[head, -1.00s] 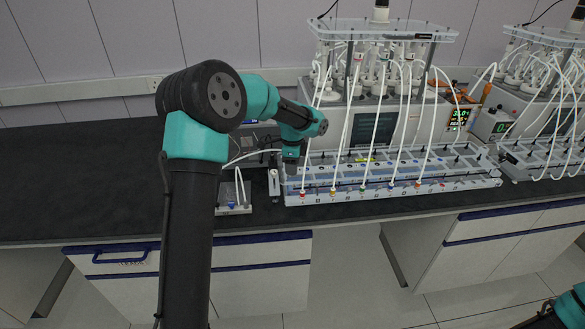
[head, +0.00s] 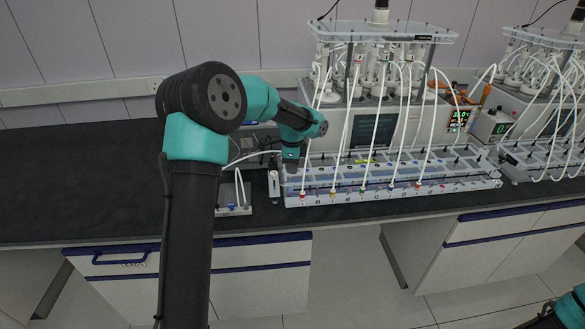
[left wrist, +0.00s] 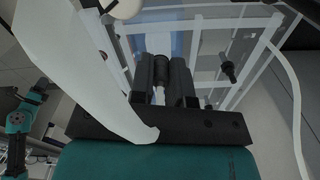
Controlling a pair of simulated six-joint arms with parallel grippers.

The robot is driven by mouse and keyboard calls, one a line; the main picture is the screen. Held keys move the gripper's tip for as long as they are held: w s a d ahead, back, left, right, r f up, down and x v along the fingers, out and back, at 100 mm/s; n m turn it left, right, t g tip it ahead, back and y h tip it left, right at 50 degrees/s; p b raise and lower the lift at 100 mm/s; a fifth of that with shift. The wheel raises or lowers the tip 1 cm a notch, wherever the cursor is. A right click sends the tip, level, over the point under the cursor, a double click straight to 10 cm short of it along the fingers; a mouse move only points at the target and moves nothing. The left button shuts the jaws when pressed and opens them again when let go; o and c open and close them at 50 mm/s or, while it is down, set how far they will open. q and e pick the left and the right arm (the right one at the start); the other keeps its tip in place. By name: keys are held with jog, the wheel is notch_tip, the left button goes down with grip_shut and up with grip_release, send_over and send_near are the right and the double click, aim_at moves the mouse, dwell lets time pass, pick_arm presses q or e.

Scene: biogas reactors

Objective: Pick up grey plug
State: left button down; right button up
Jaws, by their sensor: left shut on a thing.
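My left gripper (head: 291,164) is at the left end of the clear tube rack (head: 400,188), in front of the reactor. Its fingertips are too small to make out in the head view. In the left wrist view the two dark fingers (left wrist: 160,80) are shut on a small dark ribbed cylinder, which looks like the grey plug (left wrist: 158,70). The clear frame of the rack shows around and below the fingers. Whether the plug is clear of its seat cannot be told.
A white tube (left wrist: 75,65) crosses close to the gripper in the left wrist view. White hoses run from the reactor (head: 375,125) to the rack. A small stand (head: 233,208) and a white bottle (head: 274,184) are to the left. The far left bench is bare.

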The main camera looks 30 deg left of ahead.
pick_arm(q)
jog(key=shift+r, duration=0.1)
jog(key=shift+r, duration=1.75)
jog(key=s+d+r, duration=0.1)
jog(key=s+d, duration=0.7)
jog(key=s, duration=0.5)
jog(key=shift+s+d+r, duration=0.15)
jog(key=shift+s+d, duration=0.05)
jog(key=shift+s, duration=0.15)
jog(key=shift+r, duration=1.5)
